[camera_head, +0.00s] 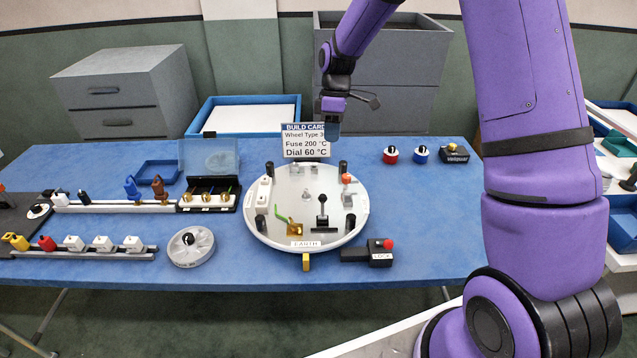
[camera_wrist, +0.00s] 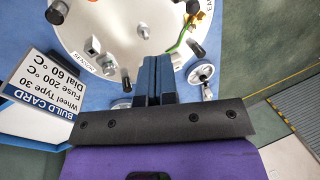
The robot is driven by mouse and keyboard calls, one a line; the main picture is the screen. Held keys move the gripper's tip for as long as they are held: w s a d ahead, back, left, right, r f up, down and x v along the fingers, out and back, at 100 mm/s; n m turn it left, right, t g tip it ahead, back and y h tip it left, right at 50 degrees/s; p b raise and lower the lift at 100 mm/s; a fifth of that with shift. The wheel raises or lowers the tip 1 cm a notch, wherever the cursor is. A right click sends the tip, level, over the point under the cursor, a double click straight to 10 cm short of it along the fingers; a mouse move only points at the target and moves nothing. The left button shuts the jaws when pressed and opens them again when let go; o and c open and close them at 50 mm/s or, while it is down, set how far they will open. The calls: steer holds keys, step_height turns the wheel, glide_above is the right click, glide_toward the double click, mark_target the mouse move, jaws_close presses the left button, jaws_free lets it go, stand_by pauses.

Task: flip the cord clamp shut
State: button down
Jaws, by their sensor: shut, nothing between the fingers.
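A round white plate (camera_head: 262,231) sits on the blue table. Whether the clamp's flap is up or down is too small to tell. My gripper (camera_head: 332,127) is shut and empty, above the back of the plate, in front of the build card (camera_head: 305,141). It also shows in the wrist view (camera_wrist: 154,62), apart from the clamp.
Dark posts (camera_head: 343,168) and a black lever (camera_head: 322,207) stand on the plate around the brass piece. A black LOCK block (camera_head: 380,258) lies at front right. A grey wheel (camera_head: 191,247) and rails of parts are to the left.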

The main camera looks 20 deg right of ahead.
steer(key=shift+w+a+f, duration=0.2)
steer(key=shift+w+f, duration=0.1)
steer(key=shift+f, duration=0.25)
glide_toward(323, 206)
steer(key=w+d+f, duration=0.2)
steer(key=w+f, duration=0.2)
steer(key=shift+s+a+f, duration=0.35)
steer(key=shift+s+a, duration=0.05)
steer(key=shift+s, duration=0.35)
steer(key=shift+s+a+f, duration=0.3)
steer(key=shift+s+a, duration=0.15)
steer(key=shift+s, duration=0.3)
steer(key=shift+r, duration=0.1)
